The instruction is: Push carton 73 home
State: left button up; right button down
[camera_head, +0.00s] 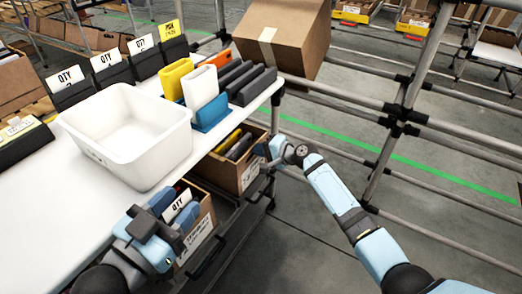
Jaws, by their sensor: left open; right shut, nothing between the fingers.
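An open carton (223,173) with dark and yellow items sits below the white table's right edge. My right gripper (265,152) is shut and empty at this carton's right side; I cannot tell whether it touches. A nearer open carton (202,232) holds blue and red items and a QTY card. My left gripper (168,222) is open beside and above the nearer carton and hides part of it. A closed, taped brown carton (285,38) sits tilted at the table's far right. The number 73 is not readable on any carton, so I cannot tell which one it is.
The white table (45,215) carries a white bin (130,140), yellow, white and blue holders (200,88) and dark blocks (245,82). Metal rack pipes (405,100) stand at the right. The floor (290,235) between table and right arm is clear.

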jog(key=shift+w+r, duration=0.1)
jog(key=shift+r, duration=0.2)
